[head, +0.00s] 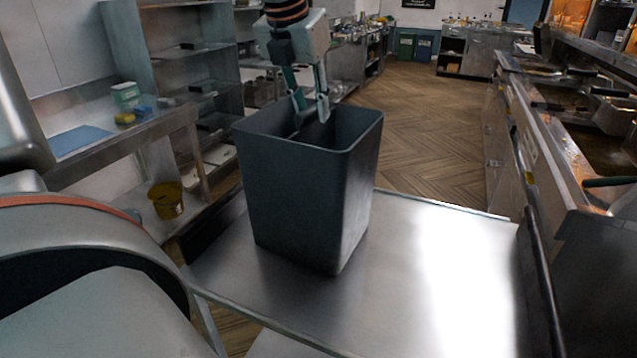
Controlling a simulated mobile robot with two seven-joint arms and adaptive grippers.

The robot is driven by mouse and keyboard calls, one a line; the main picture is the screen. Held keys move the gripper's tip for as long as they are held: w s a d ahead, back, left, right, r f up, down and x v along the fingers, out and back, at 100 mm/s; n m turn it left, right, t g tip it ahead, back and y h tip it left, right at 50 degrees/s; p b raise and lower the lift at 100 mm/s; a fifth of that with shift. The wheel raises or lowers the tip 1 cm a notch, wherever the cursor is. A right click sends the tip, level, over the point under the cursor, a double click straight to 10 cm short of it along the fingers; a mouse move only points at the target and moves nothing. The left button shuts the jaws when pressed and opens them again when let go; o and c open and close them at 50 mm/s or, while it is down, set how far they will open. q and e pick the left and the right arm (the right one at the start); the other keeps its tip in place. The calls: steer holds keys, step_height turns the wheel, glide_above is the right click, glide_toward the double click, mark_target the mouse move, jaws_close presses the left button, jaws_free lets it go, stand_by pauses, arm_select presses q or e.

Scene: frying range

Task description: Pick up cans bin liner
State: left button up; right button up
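A dark grey, square, tapered bin (305,205) stands upright on a steel cart top (420,270). Its mouth faces up, and its inside is dark. I cannot make out a separate liner in it.
A steel counter (560,130) with fryers runs along the right. Shelves (190,65) and a side table with a blue mat (80,140) stand at left, with a yellow bucket (166,200) below. The wooden floor (425,125) beyond the cart is clear.

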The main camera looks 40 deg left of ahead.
mark_target(317, 134)
arm_select(q)
steer(key=shift+w+f, duration=0.15)
steer(key=shift+f, duration=0.3)
steer(key=x, duration=0.6)
steer(key=shift+w+a+f+p, duration=0.1)
steer(key=shift+a+f+p, duration=0.2)
steer(key=shift+f+p, duration=0.05)
jaws_close()
